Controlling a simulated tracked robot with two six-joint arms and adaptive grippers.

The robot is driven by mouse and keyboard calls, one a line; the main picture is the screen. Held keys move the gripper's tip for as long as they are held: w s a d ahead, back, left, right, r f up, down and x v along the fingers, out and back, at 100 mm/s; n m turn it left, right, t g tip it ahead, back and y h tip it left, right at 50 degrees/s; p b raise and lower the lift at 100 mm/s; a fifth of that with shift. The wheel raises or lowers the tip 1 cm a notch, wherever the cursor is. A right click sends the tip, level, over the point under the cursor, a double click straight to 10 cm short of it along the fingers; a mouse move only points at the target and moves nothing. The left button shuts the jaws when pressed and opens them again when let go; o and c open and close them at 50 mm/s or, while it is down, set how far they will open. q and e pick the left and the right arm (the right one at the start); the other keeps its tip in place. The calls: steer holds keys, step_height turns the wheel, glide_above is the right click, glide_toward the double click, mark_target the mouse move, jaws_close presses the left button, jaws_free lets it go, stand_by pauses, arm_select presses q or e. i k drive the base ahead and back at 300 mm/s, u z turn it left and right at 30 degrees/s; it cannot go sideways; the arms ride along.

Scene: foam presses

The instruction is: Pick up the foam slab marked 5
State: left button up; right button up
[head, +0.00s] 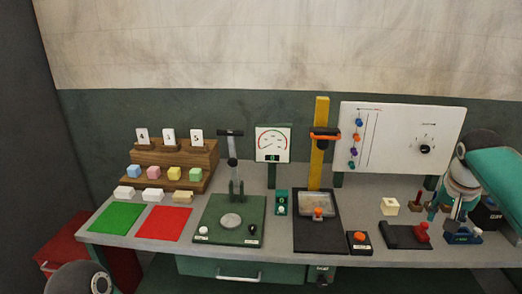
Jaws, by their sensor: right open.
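Three cards marked 4, 3 and 5 stand on the top step of a wooden rack, with the 5 card (196,136) at the right. Three thin slabs lie on the table in front of the rack: a white left slab (124,192), a white middle slab (153,195) and a tan right slab (182,197), roughly in line with the cards. I cannot read any mark on the slabs. My right gripper (446,212) is open at the far right, far from the slabs. My left gripper is not in view.
The wooden rack (160,152) holds small coloured blocks. A green mat (115,217) and a red mat (165,223) lie before the slabs. A press on a green base (215,212), a gauge (272,142) and a yellow-post press (320,150) stand to the right.

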mark_target(197, 135)
steer(key=z, duration=0.05)
steer(key=k, duration=0.35)
steer(key=u, duration=0.75)
steer(key=i, duration=1.05)
steer(key=u, duration=0.8)
steer(key=i, duration=1.55)
steer(key=z, duration=0.45)
